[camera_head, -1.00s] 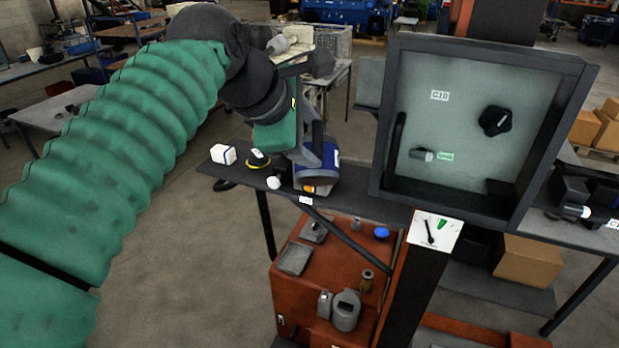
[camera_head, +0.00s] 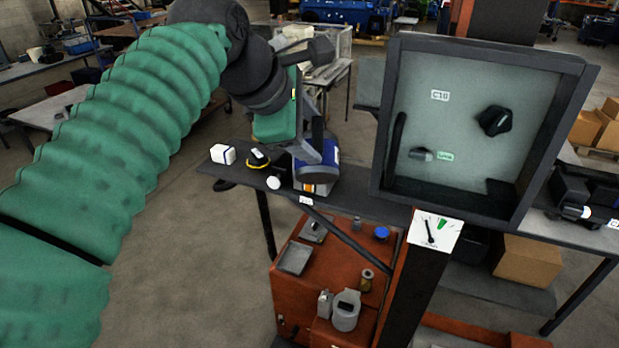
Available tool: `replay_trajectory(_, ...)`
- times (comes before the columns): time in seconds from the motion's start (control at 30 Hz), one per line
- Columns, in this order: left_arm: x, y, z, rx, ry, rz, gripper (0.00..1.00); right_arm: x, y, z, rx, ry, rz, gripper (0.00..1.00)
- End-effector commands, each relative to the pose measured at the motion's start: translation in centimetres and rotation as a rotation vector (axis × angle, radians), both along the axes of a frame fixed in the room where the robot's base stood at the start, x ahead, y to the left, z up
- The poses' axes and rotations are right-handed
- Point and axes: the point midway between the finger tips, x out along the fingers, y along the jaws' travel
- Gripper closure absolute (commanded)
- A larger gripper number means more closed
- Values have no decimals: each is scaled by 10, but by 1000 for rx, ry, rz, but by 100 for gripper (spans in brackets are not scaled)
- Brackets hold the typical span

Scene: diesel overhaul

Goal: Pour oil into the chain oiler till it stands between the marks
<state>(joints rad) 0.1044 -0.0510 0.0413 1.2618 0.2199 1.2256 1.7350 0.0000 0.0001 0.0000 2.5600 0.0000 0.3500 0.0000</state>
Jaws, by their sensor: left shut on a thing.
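My left gripper (camera_head: 316,160) reaches from the upper left to a blue, white and orange can (camera_head: 331,178) on the dark shelf. It is shut on this can, and its dark fingers hide part of it. The can appears to stand upright at the shelf, but I cannot tell whether its base touches. A grey cup-like vessel (camera_head: 345,312) with a pale face stands on the orange machine below; it looks like the chain oiler. Its marks and oil level are too small to read. My right gripper is not in view.
The dark shelf (camera_head: 368,207) also carries a white box (camera_head: 222,154), a black and yellow item (camera_head: 258,160) and a white round item (camera_head: 273,183). A framed panel (camera_head: 462,140) with a black knob stands right of the can. A gauge (camera_head: 436,231) sits on the post below.

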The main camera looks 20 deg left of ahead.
Motion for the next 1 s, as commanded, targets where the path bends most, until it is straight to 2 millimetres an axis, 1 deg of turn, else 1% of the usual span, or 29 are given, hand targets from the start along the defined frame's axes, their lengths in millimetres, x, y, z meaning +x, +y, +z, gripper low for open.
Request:
replay_trajectory(0.47,0,0,1,0,-3,0,100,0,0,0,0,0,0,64)
replay_trajectory(0.7,3,1,7,-11,27,-1,100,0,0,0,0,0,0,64)
replay_trajectory(1.0,3,1,8,-14,34,-1,100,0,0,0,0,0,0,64)
